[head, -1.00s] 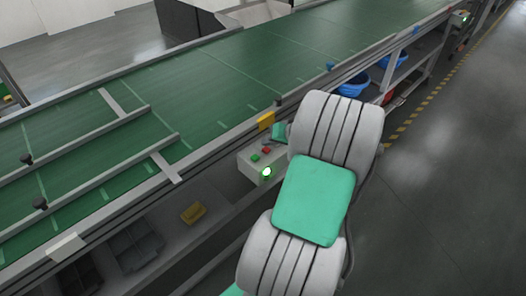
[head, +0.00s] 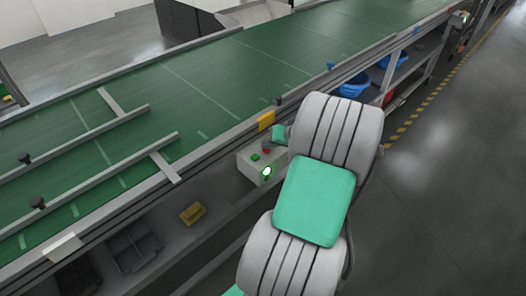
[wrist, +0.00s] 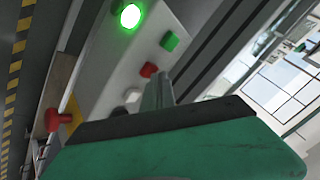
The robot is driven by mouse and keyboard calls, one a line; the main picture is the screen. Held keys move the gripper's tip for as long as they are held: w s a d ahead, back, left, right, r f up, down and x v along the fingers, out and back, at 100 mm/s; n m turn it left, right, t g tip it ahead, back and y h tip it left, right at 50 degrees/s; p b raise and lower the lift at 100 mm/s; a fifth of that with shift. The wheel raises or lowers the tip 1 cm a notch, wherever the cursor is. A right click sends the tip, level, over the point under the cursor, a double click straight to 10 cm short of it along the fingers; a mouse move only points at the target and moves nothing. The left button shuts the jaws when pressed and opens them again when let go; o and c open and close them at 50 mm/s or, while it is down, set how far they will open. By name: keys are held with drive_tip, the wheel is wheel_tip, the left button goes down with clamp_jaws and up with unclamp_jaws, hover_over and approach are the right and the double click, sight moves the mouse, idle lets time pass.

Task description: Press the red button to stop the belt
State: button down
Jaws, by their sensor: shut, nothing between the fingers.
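A pale control box (head: 247,170) sits on the near side of the green conveyor belt (head: 200,88). It carries a red button (head: 266,151), a green button (head: 254,157) and a lit green lamp (head: 267,172). In the wrist view the red button (wrist: 148,69) stands close beside the tip of my gripper (wrist: 159,84); I cannot tell whether they touch. The green button (wrist: 169,41) and lit lamp (wrist: 130,15) lie beyond it. My gripper is shut and empty. In the head view my arm hides part of the box and most of the gripper.
A larger red mushroom knob (wrist: 55,120) stands at left in the wrist view. A yellow block (head: 265,120) is on the belt's side rail. Blue bins (head: 357,84) sit under the belt. The floor at right is clear.

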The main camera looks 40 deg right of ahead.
sight(268, 150)
drive_tip(key=shift+f, duration=0.25)
idle(0.3)
drive_tip(key=shift+r+p, duration=0.5)
drive_tip(key=shift+r, duration=0.4)
wheel_tip(268, 150, up, 5)
drive_tip(key=p, duration=0.3)
drive_tip(key=shift+r+p, duration=0.1)
drive_tip(key=shift+p, duration=0.25)
